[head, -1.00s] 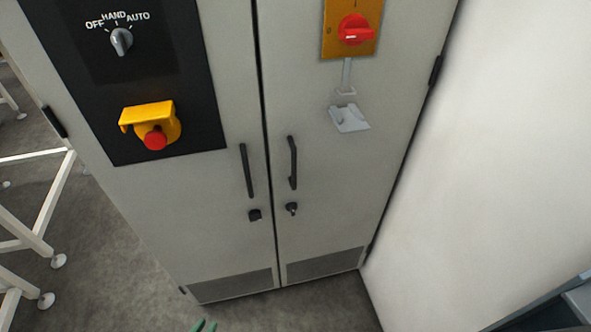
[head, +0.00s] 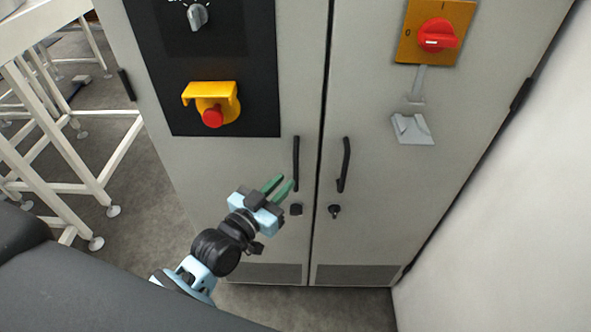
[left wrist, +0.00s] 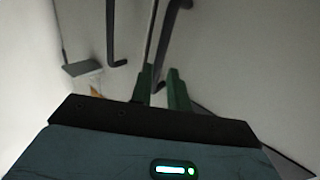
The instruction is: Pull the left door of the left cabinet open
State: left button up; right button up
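The left door (head: 240,190) of the grey cabinet is closed against the right door (head: 375,210). Its dark vertical bar handle (head: 296,163) stands beside the seam, with a small dark lock (head: 296,209) below it. My left gripper (head: 281,184) has its two green fingers apart and empty, pointing up and right. In the head view its tips appear just left of the handle's lower end; contact is not visible. The left wrist view shows the open fingers (left wrist: 161,88) and two dark bar handles beyond them; which is which is unclear there. My right gripper is not in view.
The left door carries a black panel with a red button under a yellow guard (head: 212,105). The right door has its own handle (head: 344,165) and a red rotary switch (head: 438,35). White frames (head: 65,140) stand at left; a pale wall (head: 500,210) closes the right side.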

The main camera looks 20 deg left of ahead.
aim_at(294, 172)
pick_arm(q)
jog(key=x, duration=0.6)
grip_shut()
